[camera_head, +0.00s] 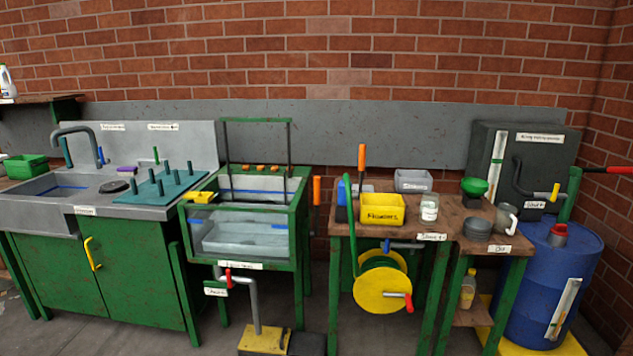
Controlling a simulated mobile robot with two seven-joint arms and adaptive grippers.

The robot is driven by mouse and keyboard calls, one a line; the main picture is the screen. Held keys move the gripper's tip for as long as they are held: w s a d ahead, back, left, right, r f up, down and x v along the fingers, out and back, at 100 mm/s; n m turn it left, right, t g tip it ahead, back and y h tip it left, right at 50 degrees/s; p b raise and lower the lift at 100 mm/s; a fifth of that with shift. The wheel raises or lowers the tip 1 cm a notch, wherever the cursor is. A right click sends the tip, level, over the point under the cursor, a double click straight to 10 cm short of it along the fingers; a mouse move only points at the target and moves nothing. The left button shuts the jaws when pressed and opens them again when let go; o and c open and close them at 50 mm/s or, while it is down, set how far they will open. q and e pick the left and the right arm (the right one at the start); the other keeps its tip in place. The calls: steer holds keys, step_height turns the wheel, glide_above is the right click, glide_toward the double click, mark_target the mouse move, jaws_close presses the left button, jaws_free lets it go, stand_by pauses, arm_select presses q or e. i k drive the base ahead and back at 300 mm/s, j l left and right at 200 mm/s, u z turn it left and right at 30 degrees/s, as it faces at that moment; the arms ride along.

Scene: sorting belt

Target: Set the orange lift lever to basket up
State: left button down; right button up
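An upright orange handle (317,190) stands close to the right side of the green-framed wash tank (299,222). A second orange handle (361,157) on a dark rod stands upright behind the yellow bin on the wooden table. I cannot tell from labels which of them is the lift lever. The tank has clear front walls and water inside. A tall dark frame (257,120) rises above the tank, its posts running down into it. The basket itself is hard to make out. Neither of my grippers is in view.
A sink cabinet (140,270) with a teal peg board (160,187) stands left. A wooden table (447,217) holds yellow (382,211) and grey bins (413,181). A yellow reel (382,288) hangs below. A pedal (263,340) sits before the tank. A blue barrel (550,280) stands right.

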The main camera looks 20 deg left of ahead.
mark_target(316, 180)
steer(key=i+j, duration=0.25)
steer(key=i+j+z, duration=0.1)
steer(key=i+j, duration=0.2)
steer(key=j, duration=0.15)
steer(key=i+j+z, duration=0.1)
steer(key=i+j, duration=0.4)
steer(key=j, duration=0.25)
steer(key=i+j+z, duration=0.1)
steer(key=i+j, duration=0.15)
steer(key=j, duration=0.15)
steer(key=i+j, duration=0.25)
steer(key=j, duration=0.15)
steer(key=z, duration=0.05)
